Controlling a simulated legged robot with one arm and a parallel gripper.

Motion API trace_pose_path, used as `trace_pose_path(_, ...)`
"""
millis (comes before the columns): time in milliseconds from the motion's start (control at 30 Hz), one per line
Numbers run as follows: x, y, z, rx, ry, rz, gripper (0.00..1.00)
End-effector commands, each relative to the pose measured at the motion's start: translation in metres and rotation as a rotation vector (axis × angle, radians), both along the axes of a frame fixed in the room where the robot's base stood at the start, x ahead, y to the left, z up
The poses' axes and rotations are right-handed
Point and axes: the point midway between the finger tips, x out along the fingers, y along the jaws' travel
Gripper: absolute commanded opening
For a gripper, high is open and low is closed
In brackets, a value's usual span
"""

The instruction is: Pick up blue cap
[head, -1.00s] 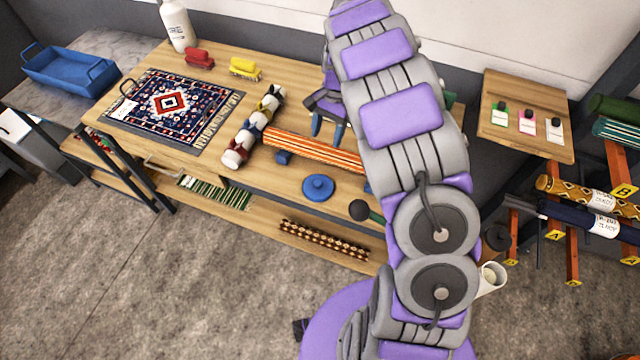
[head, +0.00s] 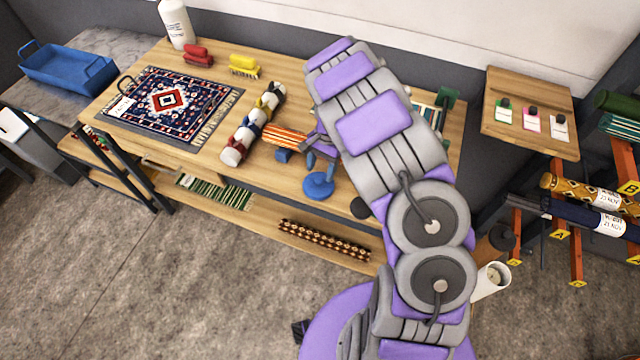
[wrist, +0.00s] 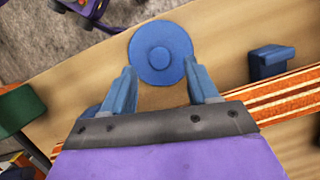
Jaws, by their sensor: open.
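The blue cap (head: 318,186) is a round disc with a raised knob, lying flat near the front edge of the wooden table in the head view. In the wrist view the cap (wrist: 161,51) lies just beyond and between the fingertips. My gripper (head: 320,160) is open and empty above the table, just behind the cap in the head view. In the wrist view the two blue fingers of my gripper (wrist: 160,80) stand apart. Whether the fingertips touch the cap, and their exact height above it, I cannot tell.
The table's front edge is close to the cap.

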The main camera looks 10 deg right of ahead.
Motion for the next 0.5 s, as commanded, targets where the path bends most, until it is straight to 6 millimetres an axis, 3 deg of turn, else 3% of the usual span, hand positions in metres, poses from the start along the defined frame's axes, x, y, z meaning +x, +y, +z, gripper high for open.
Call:
trace_pose_path(200, -0.007, 0.003, -0.030, 0.002, 0.003, 0.001, 0.59)
trace_pose_path(433, -0.007, 0.001, -0.030, 0.004, 0.000, 0.001, 0.59)
trace_pose_path(500, -0.006, 0.001, -0.030, 0.004, 0.000, 0.001, 0.54)
